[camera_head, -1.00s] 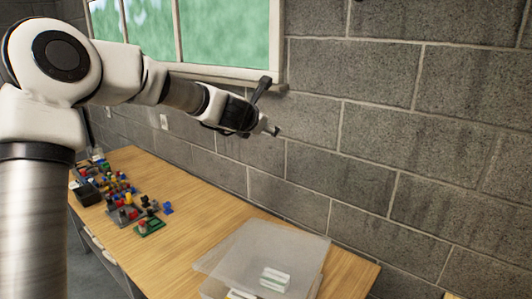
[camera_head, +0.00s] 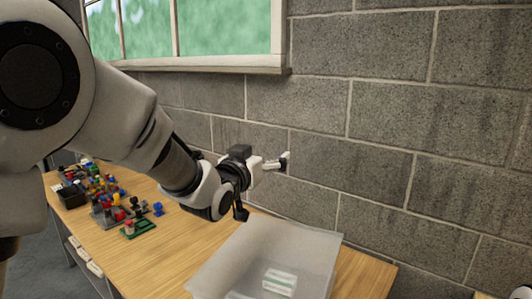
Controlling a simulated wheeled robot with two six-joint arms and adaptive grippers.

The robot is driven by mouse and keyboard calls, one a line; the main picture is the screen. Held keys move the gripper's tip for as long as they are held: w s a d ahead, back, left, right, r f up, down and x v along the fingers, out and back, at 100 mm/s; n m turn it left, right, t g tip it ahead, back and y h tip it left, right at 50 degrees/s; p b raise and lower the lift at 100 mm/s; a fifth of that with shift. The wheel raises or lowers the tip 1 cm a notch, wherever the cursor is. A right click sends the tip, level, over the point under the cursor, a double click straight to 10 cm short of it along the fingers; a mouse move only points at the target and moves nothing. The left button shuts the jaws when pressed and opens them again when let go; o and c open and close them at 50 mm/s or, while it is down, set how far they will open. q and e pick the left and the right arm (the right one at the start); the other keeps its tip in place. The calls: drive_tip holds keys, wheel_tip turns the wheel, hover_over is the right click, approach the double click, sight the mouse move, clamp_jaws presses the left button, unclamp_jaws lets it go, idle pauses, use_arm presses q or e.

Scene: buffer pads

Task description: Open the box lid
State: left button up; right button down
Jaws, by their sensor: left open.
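A translucent, whitish plastic box (camera_head: 318,250) stands on the wooden table at the bottom of the picture, cut off by the lower edge. Its upper surface looks flat and cloudy; I cannot clearly tell the lid's edge from the box rim. A white and green item (camera_head: 279,281) shows through or inside it. My left gripper (camera_head: 263,187) is open and empty, above and behind the far left part of the box, apart from it. Its fingers are spread, one toward the wall and one pointing down.
The wooden table (camera_head: 165,262) is bare left of the box. Farther left lie several small coloured parts, a green plate (camera_head: 138,229) and a black bin (camera_head: 71,196). A grey block wall (camera_head: 375,130) with a window runs close behind the table.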

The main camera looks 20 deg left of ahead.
use_arm(q)
drive_tip(key=w, duration=0.3)
drive_tip(key=w+p, duration=0.1)
drive_tip(key=shift+w+d, duration=0.25)
drive_tip(key=shift+d, duration=0.1)
drive_tip(key=shift+s, duration=0.1)
clamp_jaws()
unclamp_jaws()
drive_tip(key=shift+a, duration=0.1)
drive_tip(key=s+a, duration=0.1)
drive_tip(key=s, duration=1)
drive_tip(key=shift+s, duration=0.4)
